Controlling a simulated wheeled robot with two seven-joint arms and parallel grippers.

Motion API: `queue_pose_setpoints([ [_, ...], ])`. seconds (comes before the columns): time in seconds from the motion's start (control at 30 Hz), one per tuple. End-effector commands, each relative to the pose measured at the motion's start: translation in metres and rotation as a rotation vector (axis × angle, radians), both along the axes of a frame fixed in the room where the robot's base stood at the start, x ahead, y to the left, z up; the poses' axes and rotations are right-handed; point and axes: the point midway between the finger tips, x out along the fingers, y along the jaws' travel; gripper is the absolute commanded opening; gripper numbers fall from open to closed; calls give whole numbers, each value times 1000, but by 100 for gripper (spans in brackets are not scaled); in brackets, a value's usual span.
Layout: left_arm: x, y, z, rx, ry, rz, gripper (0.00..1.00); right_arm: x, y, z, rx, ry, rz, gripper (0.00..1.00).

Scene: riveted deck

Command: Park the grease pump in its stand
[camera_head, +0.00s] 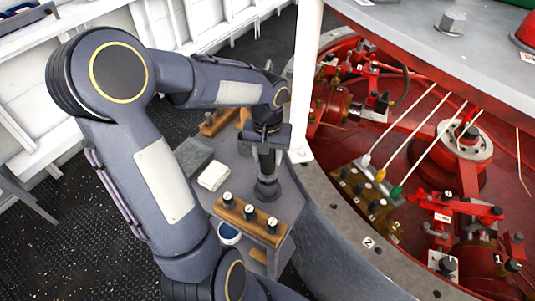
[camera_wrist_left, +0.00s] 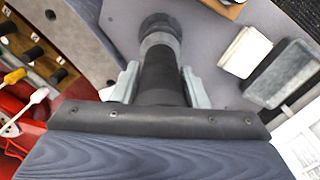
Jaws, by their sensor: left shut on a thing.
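The grease pump (camera_head: 266,163) is a dark cylinder, roughly upright above the grey bench in the head view. My left gripper (camera_head: 266,148) is shut around its upper part. In the left wrist view, the two pale fingers press on both sides of the black pump body (camera_wrist_left: 160,75). A round dark base, which looks like the stand (camera_head: 267,190), shows at the pump's lower end on the bench. It also shows as a dark ring in the left wrist view (camera_wrist_left: 160,22). I cannot tell whether the pump is fully seated in it. My right gripper is not in view.
A wooden rack (camera_head: 247,220) with several black-knobbed pieces is near the bench's front edge. A pale block (camera_head: 214,176) and a grey block (camera_head: 193,156) lie left of the stand. Red machinery (camera_head: 440,175) with white rods fills the right side.

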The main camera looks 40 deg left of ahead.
Motion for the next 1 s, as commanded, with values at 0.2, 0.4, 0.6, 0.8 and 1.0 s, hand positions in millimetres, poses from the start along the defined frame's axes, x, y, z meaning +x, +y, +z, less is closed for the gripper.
queue_pose_setpoints([
  [0.2, 0, 0, -10, 0, -2, -1, 16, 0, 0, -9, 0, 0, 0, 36],
  [0.4, 0, 0, -17, 0, -2, -1, 16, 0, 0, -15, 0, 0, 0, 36],
  [0.6, 0, 0, -18, 0, -2, -1, 16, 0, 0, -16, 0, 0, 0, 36],
  [0.8, 0, 0, -18, 0, -2, 0, 50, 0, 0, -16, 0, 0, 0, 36],
  [1.0, 0, 0, -18, 0, -1, 0, 65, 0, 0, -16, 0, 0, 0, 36],
])
